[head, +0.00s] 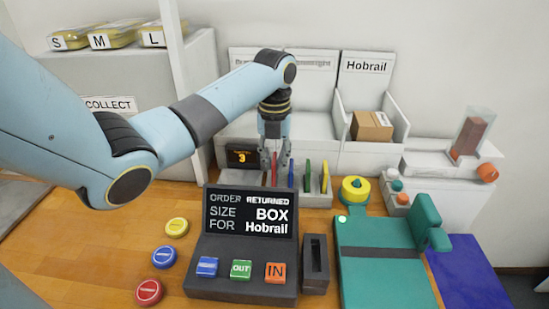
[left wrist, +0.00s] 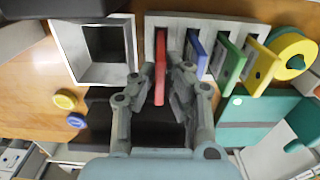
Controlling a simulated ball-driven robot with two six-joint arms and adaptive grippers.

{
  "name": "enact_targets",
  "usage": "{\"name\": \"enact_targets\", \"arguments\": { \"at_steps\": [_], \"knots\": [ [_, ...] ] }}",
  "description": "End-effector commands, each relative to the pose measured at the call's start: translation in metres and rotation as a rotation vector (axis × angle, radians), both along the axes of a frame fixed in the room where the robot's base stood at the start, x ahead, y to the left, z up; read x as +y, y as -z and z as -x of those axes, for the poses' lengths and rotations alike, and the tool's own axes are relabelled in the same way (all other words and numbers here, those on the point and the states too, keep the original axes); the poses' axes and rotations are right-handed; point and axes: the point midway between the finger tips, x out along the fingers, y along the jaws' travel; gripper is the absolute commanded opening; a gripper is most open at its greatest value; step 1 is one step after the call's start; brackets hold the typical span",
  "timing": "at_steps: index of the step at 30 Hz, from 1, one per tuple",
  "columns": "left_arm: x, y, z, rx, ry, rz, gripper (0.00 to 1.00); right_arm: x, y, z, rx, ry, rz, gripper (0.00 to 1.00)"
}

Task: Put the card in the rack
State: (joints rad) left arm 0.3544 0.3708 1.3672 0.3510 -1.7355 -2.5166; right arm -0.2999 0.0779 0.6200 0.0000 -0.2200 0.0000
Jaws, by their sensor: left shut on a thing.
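A pale rack (head: 318,200) stands behind the dark console, with upright red, blue, green and yellow cards. My left gripper (head: 273,163) points down over its left end, fingers shut on the red card (head: 274,176). In the left wrist view the red card (left wrist: 160,65) stands between the fingertips (left wrist: 167,72), in line with the leftmost slot of the rack (left wrist: 215,25); how deep it sits is unclear. The blue card (left wrist: 194,55), green card (left wrist: 230,60) and yellow card (left wrist: 258,65) stand to its right. My right gripper is not in view.
The console (head: 240,289) reads "ORDER RETURNED, SIZE BOX, FOR Hobrail" and has several buttons. A dark slotted block (head: 315,280) and green device (head: 385,270) stand right of it. Several coloured discs (head: 163,257) lie left. A cardboard box (head: 371,127) sits in the Hobrail bay.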

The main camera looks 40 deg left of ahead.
Motion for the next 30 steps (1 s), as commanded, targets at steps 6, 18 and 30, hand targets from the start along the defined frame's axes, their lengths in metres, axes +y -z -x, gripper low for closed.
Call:
{"name": "enact_targets", "arguments": {
  "at_steps": [6, 18, 30],
  "knots": [
    [0.000, 0.005, 0.000, 0.001, 0.000, 0.001, 0.00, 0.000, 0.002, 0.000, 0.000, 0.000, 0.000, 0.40],
    [0.000, 0.012, 0.000, -0.001, 0.000, 0.001, 0.00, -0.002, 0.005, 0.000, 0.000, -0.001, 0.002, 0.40],
    [0.000, 0.012, 0.000, 0.000, 0.000, 0.000, 0.00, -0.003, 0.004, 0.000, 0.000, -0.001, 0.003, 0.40]
  ]
}}
